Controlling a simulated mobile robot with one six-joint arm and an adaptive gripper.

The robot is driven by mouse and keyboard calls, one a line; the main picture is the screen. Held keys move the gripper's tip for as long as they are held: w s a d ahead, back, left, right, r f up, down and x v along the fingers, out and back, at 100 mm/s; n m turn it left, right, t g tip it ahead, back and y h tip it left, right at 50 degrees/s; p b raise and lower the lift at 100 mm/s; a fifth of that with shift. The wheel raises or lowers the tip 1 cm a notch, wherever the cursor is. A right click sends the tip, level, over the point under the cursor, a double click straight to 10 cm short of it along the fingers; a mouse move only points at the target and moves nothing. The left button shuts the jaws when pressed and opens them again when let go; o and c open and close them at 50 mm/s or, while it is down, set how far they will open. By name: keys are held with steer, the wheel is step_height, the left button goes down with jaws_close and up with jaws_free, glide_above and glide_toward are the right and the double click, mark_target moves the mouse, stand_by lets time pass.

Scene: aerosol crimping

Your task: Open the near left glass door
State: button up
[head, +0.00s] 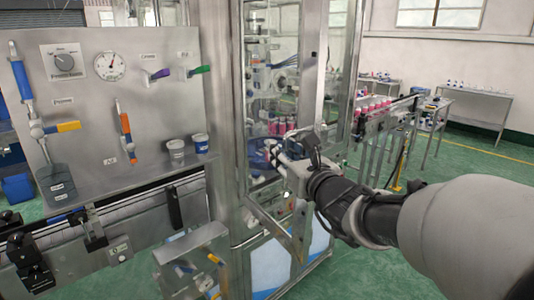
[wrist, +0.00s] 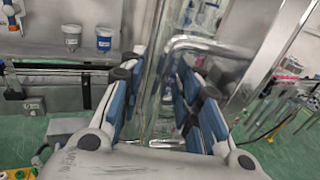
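The near left glass door (head: 272,226) is a metal-framed pane on the front of the tall glass cabinet. Its bottom rail slants out toward me from the cabinet, so it appears partly open. My gripper (head: 280,155) is at the door's free edge, and my arm hides part of that edge. In the wrist view, the blue-padded fingers of my gripper (wrist: 158,75) stand apart on either side of a bright metal door handle (wrist: 205,44). A gap seems to show beside the handle, and I cannot tell whether a pad touches it.
A metal control panel (head: 135,80) with valves and a gauge stands left of the cabinet. A conveyor (head: 125,215) runs below it. Another conveyor with pink-topped cans (head: 375,103) lies right of the cabinet. Green floor (head: 400,270) is clear in front.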

steer(key=shift+s+r, duration=0.1)
steer(key=v, duration=1.2)
steer(key=s+a+f+n+g+y, duration=0.2)
steer(key=s+a+f+n+g, duration=0.25)
steer(key=s+a+n, duration=0.35)
steer(key=s+a+f+n+g+y, duration=0.1)
steer(key=s+a+f+n+g, duration=0.3)
steer(key=n, duration=0.6)
steer(key=s+d+f+n+g+h, duration=0.3)
steer(key=s+d+f+n, duration=0.2)
steer(key=s+f+n, duration=0.3)
steer(key=s+d+f+n+h, duration=0.1)
steer(key=s+d+n+h, duration=0.3)
steer(key=d, duration=0.5)
steer(key=shift+d+f+n+g+h, duration=0.3)
steer(key=shift+n+g+h, duration=0.15)
steer(key=shift+n+h, duration=0.55)
